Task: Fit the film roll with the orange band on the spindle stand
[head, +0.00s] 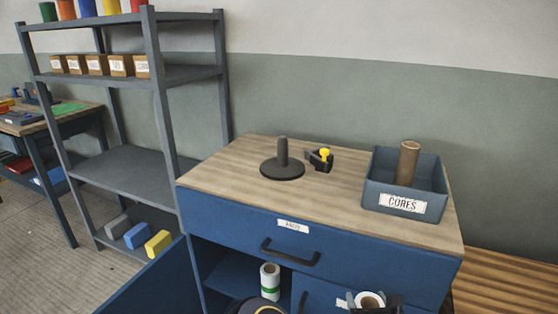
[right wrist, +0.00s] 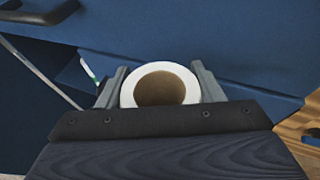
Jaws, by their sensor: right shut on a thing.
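The spindle stand (head: 283,160) is a dark round base with an upright post, standing bare on the wooden top of the blue cabinet. My right gripper (head: 375,301) is low in front of the cabinet, shut on a white film roll (head: 367,299) with a brown core. In the right wrist view the roll (right wrist: 187,86) sits between the two grey fingers (right wrist: 160,90), its open end facing the camera. I see no band on it; its side is mostly hidden. My left gripper is not in view.
A film roll with a green band (head: 270,283) stands in the open cabinet compartment. A black tool with a yellow knob (head: 324,153) lies right of the stand. A grey-blue CORES bin (head: 376,187) holds a brown tube (head: 407,163). The front left tabletop is clear.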

